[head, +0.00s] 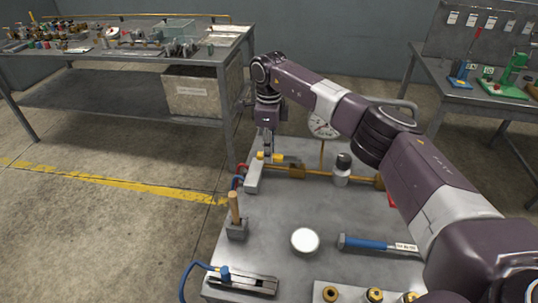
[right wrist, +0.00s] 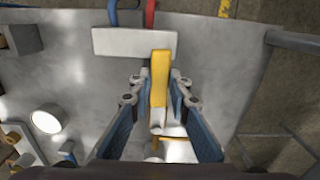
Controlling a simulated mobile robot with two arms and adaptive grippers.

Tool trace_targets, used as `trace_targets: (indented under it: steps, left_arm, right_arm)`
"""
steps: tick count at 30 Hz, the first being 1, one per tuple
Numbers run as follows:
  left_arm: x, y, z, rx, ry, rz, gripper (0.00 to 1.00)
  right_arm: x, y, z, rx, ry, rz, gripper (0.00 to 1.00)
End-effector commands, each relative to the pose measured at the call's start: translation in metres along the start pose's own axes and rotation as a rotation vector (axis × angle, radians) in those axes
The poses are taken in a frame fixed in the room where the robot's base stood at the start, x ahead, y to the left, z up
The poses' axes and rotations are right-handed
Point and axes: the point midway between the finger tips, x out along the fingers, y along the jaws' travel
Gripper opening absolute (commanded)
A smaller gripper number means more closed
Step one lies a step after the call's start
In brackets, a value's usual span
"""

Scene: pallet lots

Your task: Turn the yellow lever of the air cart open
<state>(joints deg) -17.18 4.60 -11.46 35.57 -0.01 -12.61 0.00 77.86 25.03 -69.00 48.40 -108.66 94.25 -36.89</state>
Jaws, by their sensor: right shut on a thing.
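The yellow lever (head: 277,157) shows at the far left part of the grey air cart top (head: 275,210), beside a pale block (head: 254,176) and brass pipework. In the right wrist view the lever (right wrist: 160,72) lies lengthwise between the fingers, its far end against the pale block (right wrist: 134,43). My right gripper (head: 266,152) reaches down to the lever from above and is shut on it; its two fingers (right wrist: 159,90) flank the lever. The lever's near end and pivot are partly hidden. My left gripper is in neither view.
A gauge (head: 322,125) stands behind the pipe. On the cart lie a wooden-handled tool in a block (head: 235,228), a white disc (head: 305,240) and a blue-handled tool (head: 368,244). A cluttered bench (head: 110,58) stands left, another (head: 470,95) right. Open floor lies left of the cart.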

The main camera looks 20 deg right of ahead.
Motion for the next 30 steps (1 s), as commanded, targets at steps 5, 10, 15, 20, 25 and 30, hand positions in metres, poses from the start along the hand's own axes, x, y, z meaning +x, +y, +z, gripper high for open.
trace_targets:
  steps: [5, 10, 15, 20, 25, 30]
  left_arm:
    - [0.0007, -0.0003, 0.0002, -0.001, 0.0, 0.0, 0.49]
    - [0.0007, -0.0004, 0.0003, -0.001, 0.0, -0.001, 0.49]
    - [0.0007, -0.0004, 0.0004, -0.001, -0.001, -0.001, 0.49]
    - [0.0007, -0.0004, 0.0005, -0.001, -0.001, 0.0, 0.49]
    - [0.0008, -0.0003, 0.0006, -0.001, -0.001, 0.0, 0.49]
    - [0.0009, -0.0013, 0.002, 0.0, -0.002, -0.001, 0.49]
  right_arm:
    - [-0.0019, -0.0035, 0.001, 0.025, -0.002, -0.005, 0.0]
    - [-0.0021, -0.0043, 0.0008, 0.033, -0.003, -0.006, 0.0]
    - [-0.0024, -0.0047, 0.0008, 0.034, -0.004, -0.007, 0.0]
    - [-0.0024, -0.0048, 0.0008, 0.034, -0.005, -0.007, 0.27]
    - [-0.0013, -0.0039, 0.0004, 0.031, -0.002, -0.004, 0.35]
    - [-0.0013, -0.0034, 0.0003, 0.03, -0.001, -0.003, 0.35]
